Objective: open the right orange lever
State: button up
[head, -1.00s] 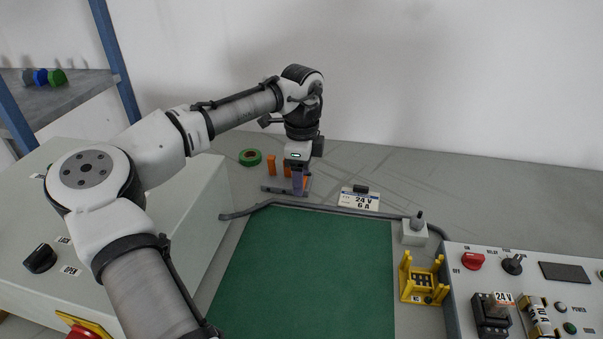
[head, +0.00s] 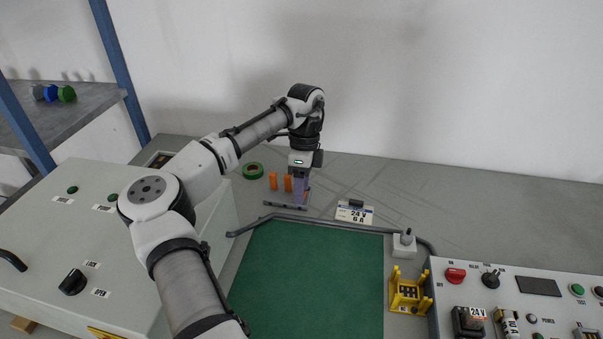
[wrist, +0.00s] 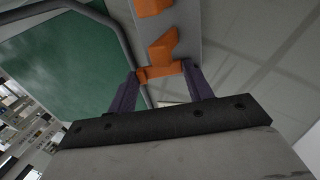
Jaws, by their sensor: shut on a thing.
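Two upright orange pieces show in the head view, the left one (head: 273,180) and one closer to my gripper (head: 288,183). They stand on a grey strip behind the green mat. In the wrist view the fingers are shut on an orange bar (wrist: 160,72), the right orange lever. A wedge-shaped orange piece (wrist: 164,46) rises just beyond it, and another orange piece (wrist: 153,6) is at the top edge. The lever's exact angle is hard to tell.
A grey rail (head: 330,224) runs along the green mat (head: 310,285). A yellow holder (head: 405,293) and control panel (head: 520,310) are at front right.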

jog(key=r+g+p, duration=0.1)
jog(key=p, duration=0.2)
jog(key=shift+w, duration=0.3)
jog(key=p, duration=0.2)
jog(key=g+p, duration=0.1)
jog(key=p, duration=0.2)
jog(key=shift+w+d+r+g+p, duration=0.1)
jog(key=shift+w+r+g+p, duration=0.15)
jog(key=shift+g+p, duration=0.1)
jog(key=shift+f+g+y+p, duration=0.45)
jog(key=shift+f+p, duration=0.1)
jog(key=shift+p, duration=0.6)
jog(key=shift+c, duration=0.6)
jog(key=shift+s+d+f+g, duration=0.1)
jog(key=shift+f+g, duration=0.3)
jog(key=shift+g, duration=0.15)
jog(key=shift+s+d+f+g, duration=0.1)
jog(key=shift+f+g, duration=0.25)
jog(key=shift+g, duration=0.2)
jog(key=shift+w+a+r, duration=0.1)
jog(key=shift+w+r, duration=0.3)
jog(key=shift+r, duration=0.05)
jog(key=o, duration=1.1)
jog(key=shift+s+r, duration=0.1)
jog(key=shift+r, duration=0.15)
